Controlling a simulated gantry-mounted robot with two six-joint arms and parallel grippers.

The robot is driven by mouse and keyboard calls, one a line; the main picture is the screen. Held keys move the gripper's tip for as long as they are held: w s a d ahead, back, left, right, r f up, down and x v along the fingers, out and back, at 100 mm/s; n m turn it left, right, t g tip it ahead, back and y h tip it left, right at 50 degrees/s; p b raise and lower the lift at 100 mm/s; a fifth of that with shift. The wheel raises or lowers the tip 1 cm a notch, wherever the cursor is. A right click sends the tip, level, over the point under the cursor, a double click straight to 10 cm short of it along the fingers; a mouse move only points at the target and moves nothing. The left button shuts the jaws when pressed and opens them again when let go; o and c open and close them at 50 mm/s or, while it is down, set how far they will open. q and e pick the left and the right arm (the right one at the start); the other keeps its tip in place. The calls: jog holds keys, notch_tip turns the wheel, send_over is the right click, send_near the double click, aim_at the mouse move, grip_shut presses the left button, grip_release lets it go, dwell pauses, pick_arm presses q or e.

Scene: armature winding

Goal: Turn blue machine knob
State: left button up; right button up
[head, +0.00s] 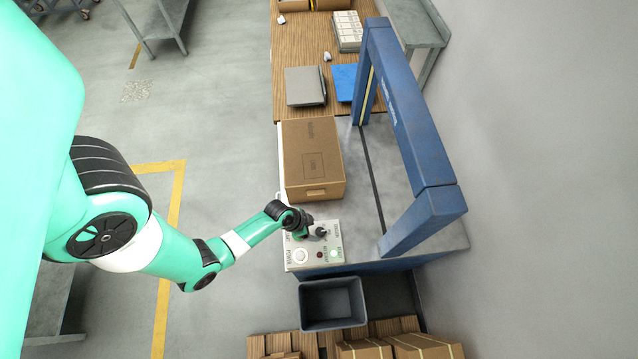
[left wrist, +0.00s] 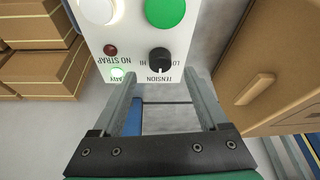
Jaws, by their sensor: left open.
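The blue machine (head: 405,110) has a white control panel (head: 298,266) at its near left corner. A black knob (head: 321,231) labelled TENSION sits on this panel; it also shows in the left wrist view (left wrist: 160,61) with a pointer mark and LO and HI lettering. My left gripper (head: 309,222) is over the panel beside the knob. In the left wrist view my left gripper (left wrist: 163,82) is open and empty, its two fingers apart, with the knob just beyond and between the fingertips. I see no contact. My right gripper is not in view.
A cardboard box (head: 312,160) stands beside the panel. A dark bin (head: 332,303) stands below it.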

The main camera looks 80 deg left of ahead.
aim_at(319, 231)
pick_arm(q)
jog(key=b+x, duration=0.1)
jog(key=x, duration=0.4)
jog(key=shift+w+f+b, duration=0.2)
jog(key=shift+b, duration=0.1)
grip_shut()
